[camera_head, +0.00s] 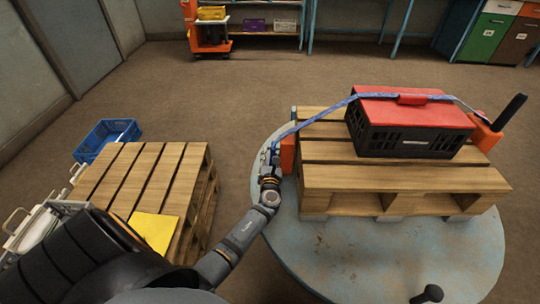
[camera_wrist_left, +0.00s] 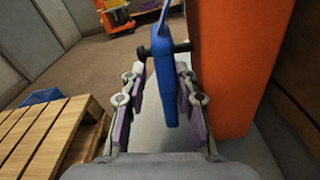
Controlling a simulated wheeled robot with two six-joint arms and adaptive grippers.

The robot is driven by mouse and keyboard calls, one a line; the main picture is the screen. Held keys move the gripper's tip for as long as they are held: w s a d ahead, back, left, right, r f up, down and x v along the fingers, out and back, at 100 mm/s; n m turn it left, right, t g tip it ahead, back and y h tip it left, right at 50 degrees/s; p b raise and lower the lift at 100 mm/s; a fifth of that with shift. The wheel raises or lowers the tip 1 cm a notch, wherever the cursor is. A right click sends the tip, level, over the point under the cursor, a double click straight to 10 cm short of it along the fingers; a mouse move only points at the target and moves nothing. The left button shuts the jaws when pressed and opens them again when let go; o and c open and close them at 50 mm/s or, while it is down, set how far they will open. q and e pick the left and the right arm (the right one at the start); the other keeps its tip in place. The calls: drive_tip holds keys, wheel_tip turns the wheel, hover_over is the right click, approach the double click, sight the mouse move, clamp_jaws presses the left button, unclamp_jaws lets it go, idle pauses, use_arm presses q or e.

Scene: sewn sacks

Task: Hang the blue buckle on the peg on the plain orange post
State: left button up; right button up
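The blue buckle (camera_wrist_left: 163,80) hangs upright between my left gripper's (camera_wrist_left: 160,98) fingers in the left wrist view, with a gap on both sides. The dark peg (camera_wrist_left: 182,47) sticks out from the plain orange post (camera_wrist_left: 225,70) and shows on both sides of the buckle's upper part. It seems to pass through the buckle, but the hole is hidden. In the head view, my left gripper (camera_head: 269,168) is just left of this post (camera_head: 288,154). The blue strap (camera_head: 318,118) runs from there over the crate. My right gripper is not in view.
A black crate (camera_head: 415,142) with a red lid stands on a wooden pallet (camera_head: 400,178) on the round grey platform (camera_head: 390,265). A post with a black handle (camera_head: 510,111) stands right. Another pallet (camera_head: 135,175) and a blue crate (camera_head: 101,130) are left.

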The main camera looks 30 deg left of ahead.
use_arm(q)
drive_tip(key=shift+d+f, duration=0.1)
drive_tip(key=shift+d, duration=0.05)
drive_tip(key=shift+s+d, duration=0.1)
drive_tip(key=shift+s, duration=0.05)
drive_tip(key=v, duration=1.1)
drive_tip(key=shift+s+d, duration=0.1)
drive_tip(key=shift+s, duration=0.2)
